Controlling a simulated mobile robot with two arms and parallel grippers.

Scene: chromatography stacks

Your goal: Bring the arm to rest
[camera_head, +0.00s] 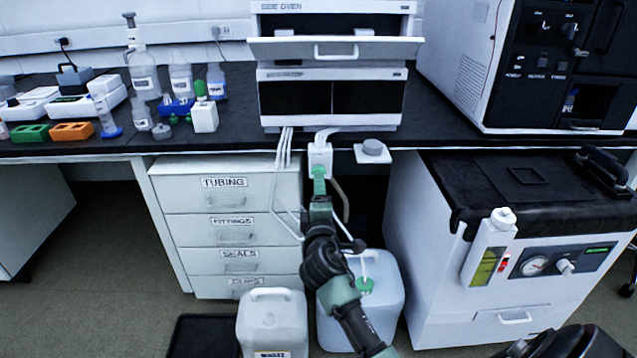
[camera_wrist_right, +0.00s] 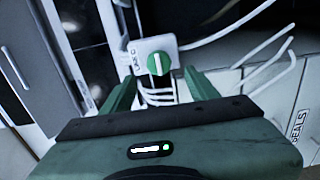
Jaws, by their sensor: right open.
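My right arm reaches up from the bottom of the head view, and its gripper (camera_head: 319,183) is in front of a small white valve box (camera_head: 320,155) at the bench's front edge, under the stack. In the right wrist view the gripper (camera_wrist_right: 161,80) is open, with its two green fingers apart. The box's round green knob (camera_wrist_right: 158,63) with a white stripe shows between and just beyond the fingertips. Nothing is held, and I cannot tell whether a finger touches the knob. My left gripper is not in view.
The chromatography stack (camera_head: 330,75) has its oven door folded out above the gripper. White tubes (camera_head: 283,150) hang beside the arm. A waste can (camera_head: 272,318) and a pale canister (camera_head: 385,285) stand below. Drawers (camera_head: 228,220) are left, a pump cabinet (camera_head: 440,240) right.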

